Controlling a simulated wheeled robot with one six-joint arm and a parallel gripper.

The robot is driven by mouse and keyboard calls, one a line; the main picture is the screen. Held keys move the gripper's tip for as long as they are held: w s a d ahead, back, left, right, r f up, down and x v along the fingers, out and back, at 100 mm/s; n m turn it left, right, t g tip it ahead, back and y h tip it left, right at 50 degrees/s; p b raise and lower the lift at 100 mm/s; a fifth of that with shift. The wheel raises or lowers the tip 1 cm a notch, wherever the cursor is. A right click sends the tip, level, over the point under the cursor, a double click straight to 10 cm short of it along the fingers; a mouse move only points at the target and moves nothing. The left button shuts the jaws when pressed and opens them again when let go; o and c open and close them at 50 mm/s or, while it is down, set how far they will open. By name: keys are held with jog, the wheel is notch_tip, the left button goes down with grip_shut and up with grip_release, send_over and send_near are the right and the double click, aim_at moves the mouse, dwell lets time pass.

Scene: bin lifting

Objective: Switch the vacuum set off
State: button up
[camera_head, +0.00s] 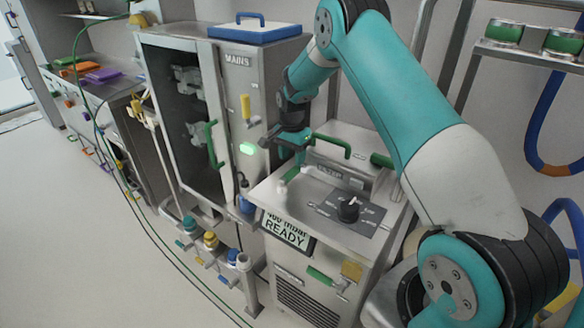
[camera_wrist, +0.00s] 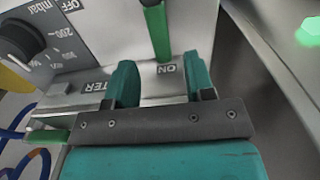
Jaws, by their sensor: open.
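The vacuum set (camera_head: 315,205) is a steel cabinet with a black dial knob (camera_head: 348,210) on its sloped top and a display (camera_head: 287,231) reading READY. My gripper (camera_head: 292,143) is above the cabinet's far left part, beside the green handle on top. In the wrist view my gripper (camera_wrist: 162,80) is open, with its two teal fingers apart.
A tall steel cabinet marked MAINS (camera_head: 238,60), with a glass door and a lit green lamp (camera_head: 247,149), stands close on the left. A green top handle (camera_head: 332,146) is beside my gripper.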

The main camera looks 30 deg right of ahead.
aim_at(292, 170)
notch_tip(292, 170, down, 6)
jog(key=shift+r+p, duration=0.1)
jog(key=shift+p, duration=0.4)
grip_shut()
